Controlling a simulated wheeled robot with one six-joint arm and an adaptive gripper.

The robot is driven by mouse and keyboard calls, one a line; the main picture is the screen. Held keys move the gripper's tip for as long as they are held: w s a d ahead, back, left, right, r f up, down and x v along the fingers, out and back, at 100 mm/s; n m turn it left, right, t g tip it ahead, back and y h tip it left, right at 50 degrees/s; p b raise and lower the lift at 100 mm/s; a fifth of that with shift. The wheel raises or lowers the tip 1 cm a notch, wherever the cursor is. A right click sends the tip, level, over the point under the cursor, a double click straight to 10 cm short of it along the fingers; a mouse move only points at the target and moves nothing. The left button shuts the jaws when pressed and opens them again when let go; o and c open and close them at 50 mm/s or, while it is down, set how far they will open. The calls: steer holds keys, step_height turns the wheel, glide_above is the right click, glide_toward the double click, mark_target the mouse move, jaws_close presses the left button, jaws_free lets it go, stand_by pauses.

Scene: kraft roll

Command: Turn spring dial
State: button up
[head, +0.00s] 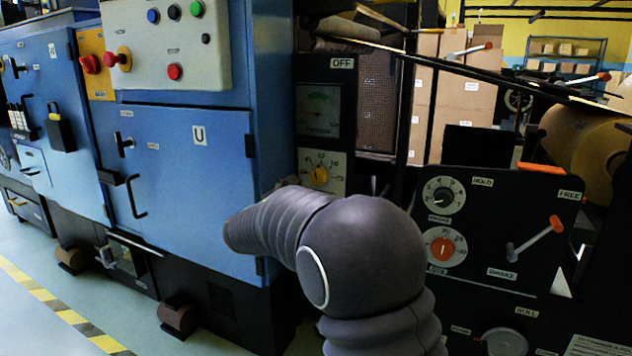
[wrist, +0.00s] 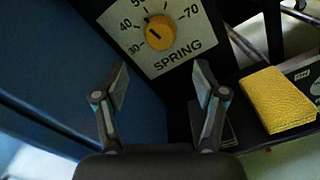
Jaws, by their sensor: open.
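The spring dial (wrist: 160,34) is a yellow round knob with a dark pointer mark on a white plate lettered SPRING, with numbers from 30 to 70 around it. In the head view the same dial (head: 320,174) sits on a narrow black panel below a gauge, just beyond my arm. My gripper (wrist: 162,85) is open and empty in the wrist view, its two fingers apart below the dial plate in the picture. The fingers appear clear of the knob. In the head view my arm hides the gripper's fingertips.
A blue cabinet (head: 190,190) stands left of the dial panel. A black control panel (head: 500,230) with two dials and an orange-handled brake lever (head: 535,238) stands to the right. A yellow block-like pad (wrist: 278,100) lies right of my gripper in the wrist view.

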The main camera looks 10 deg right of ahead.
mark_target(316, 179)
steer(key=x, duration=1)
steer(key=shift+c, duration=0.3)
steer(key=c, duration=1.1)
